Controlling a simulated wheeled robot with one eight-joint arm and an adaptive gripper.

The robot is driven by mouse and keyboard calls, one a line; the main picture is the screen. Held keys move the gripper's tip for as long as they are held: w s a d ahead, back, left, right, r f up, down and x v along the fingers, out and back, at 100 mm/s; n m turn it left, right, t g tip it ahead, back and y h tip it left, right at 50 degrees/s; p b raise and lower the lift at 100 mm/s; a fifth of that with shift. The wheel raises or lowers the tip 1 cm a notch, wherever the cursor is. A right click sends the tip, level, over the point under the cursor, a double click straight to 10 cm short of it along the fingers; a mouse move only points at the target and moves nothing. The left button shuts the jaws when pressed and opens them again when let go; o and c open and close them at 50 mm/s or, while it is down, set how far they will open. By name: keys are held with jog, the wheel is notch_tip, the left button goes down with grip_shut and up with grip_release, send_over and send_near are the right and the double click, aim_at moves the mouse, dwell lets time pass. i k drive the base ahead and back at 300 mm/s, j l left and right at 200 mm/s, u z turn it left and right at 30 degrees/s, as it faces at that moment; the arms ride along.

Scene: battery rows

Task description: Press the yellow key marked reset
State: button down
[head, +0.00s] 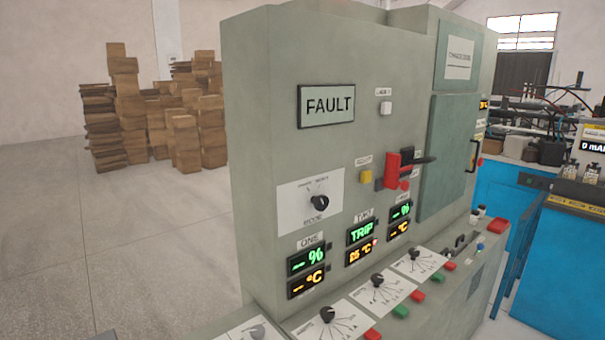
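The key is right of the mode dial (319,203) and just left of a red switch handle (393,170). A FAULT sign (326,106) is above and to its left. Nothing covers the key. My gripper is not in this view.
A white key (386,108) sits higher up. Displays (361,233) read TRIP and other values. A sloped console with dials (377,280) and red and green keys juts out below. Boxes (130,110) stand far left; blue benches (560,250) stand right. The left floor is clear.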

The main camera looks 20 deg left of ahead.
aim_at(366, 176)
jog(key=i+l+u, duration=0.2)
jog(key=u, duration=0.15)
jog(key=i+l+u, duration=0.3)
jog(key=l, duration=0.15)
jog(key=l+u, duration=0.35)
jog(key=i+l+u, duration=0.1)
jog(key=l+u, duration=0.25)
